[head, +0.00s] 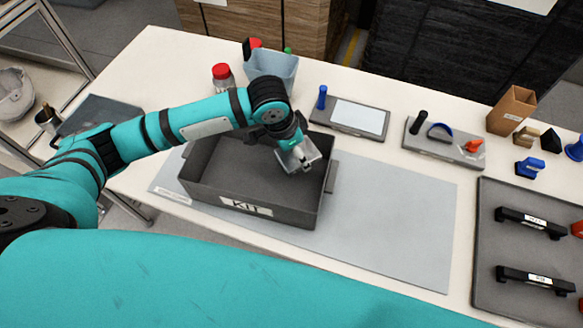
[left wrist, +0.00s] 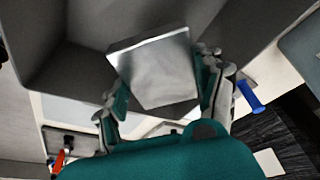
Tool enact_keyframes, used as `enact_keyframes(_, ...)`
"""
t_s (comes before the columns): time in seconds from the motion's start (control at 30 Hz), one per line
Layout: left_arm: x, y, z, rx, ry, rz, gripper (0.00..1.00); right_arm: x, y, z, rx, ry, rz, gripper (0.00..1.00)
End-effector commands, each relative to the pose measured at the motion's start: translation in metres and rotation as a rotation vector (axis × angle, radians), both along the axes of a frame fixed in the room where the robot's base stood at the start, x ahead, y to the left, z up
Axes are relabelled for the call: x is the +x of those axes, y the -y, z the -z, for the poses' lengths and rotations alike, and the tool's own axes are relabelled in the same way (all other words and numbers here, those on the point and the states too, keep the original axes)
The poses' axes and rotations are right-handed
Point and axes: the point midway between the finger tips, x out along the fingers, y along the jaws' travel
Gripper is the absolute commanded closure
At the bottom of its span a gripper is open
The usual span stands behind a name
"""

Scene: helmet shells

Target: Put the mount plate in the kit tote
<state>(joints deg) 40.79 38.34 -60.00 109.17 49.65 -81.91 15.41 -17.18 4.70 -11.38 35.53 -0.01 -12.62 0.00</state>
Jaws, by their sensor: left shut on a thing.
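The mount plate (left wrist: 158,66) is a silver-grey, flat square piece, seen large in the left wrist view between my fingers. My left gripper (head: 298,166) is shut on it, and it also shows in the left wrist view (left wrist: 160,95). In the head view the plate is partly hidden by the gripper. The kit tote (head: 212,204) is a dark grey open bin with a white KIT label on its front wall. The gripper and plate are over its right part, near the right wall. Whether the plate touches the tote cannot be told. My right gripper is not in view.
The tote stands on a grey mat (head: 400,225) with bare room on its right. Behind are a blue-grey bin (head: 272,72), a red-lidded jar (head: 222,76) and a board with a blue peg (head: 322,97). A tray with black handles (head: 530,222) lies at right.

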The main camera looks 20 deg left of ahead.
Motion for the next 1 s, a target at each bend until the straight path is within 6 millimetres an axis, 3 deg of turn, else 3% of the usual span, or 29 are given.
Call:
enact_keyframes(0.2, 0.000, 0.000, 0.041, -0.001, 0.001, 0.000, 0.88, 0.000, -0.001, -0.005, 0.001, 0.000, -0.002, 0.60)
enact_keyframes(0.43, 0.000, 0.001, 0.060, -0.002, 0.001, -0.001, 0.88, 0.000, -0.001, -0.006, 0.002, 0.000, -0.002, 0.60)
enact_keyframes(0.63, 0.000, 0.001, 0.089, -0.001, 0.001, -0.001, 0.88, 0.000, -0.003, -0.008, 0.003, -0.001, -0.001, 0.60)
enact_keyframes(1.0, 0.001, 0.001, 0.097, -0.002, 0.004, 0.000, 0.88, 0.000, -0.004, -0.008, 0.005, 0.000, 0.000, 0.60)
